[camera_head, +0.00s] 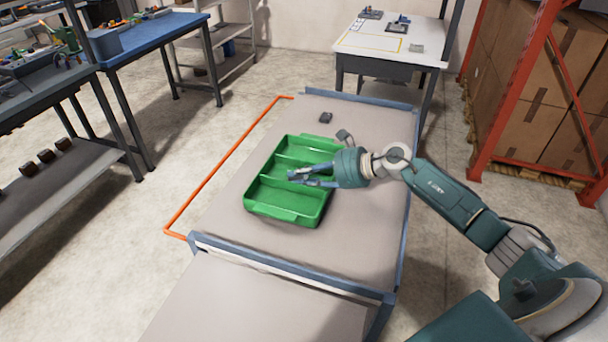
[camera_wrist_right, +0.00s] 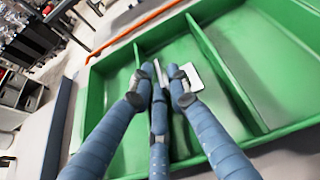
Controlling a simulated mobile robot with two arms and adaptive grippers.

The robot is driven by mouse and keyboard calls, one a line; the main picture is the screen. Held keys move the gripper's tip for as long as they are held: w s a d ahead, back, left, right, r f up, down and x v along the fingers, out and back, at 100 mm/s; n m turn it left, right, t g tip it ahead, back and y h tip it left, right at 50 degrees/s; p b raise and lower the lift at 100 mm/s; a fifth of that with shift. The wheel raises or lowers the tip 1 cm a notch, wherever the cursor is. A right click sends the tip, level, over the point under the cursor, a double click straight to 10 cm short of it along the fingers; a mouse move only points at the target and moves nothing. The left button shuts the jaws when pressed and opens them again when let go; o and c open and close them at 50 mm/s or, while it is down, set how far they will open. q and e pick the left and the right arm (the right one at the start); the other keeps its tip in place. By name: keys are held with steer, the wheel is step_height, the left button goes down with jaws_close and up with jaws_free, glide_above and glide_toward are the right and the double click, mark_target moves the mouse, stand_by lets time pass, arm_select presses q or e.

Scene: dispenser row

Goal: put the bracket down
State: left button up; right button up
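A green tray (camera_head: 272,212) with dividers lies on the grey table. My right gripper (camera_head: 291,177) reaches in from the right over the tray's middle compartment. In the wrist view my right gripper (camera_wrist_right: 159,84) has its blue fingers drawn together around a small light-grey metal piece, which looks like the bracket (camera_wrist_right: 193,77). A thin upright part shows between the fingertips and a flat part beside them. The fingers hide the rest of it. I cannot tell whether it touches the tray floor. My left gripper is not in view.
A small dark grey object (camera_head: 326,118) lies on the table (camera_head: 350,240) beyond the tray. An orange line (camera_head: 222,175) runs along the left. A white table (camera_head: 385,48) stands at the back and a red rack (camera_head: 515,90) with boxes at right.

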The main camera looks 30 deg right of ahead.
steer(key=shift+r, duration=0.25)
steer(key=b+v, duration=0.1)
steer(key=v, duration=0.6)
steer(key=b+v, duration=0.1)
steer(key=v, duration=0.2)
steer(key=shift+s+d+f+b, duration=0.15)
steer(key=shift+s+d+b, duration=0.1)
steer(key=shift+s+b, duration=0.1)
steer(key=shift+s+d+r, duration=0.3)
steer(key=shift+r, duration=0.2)
steer(key=shift+d, duration=0.1)
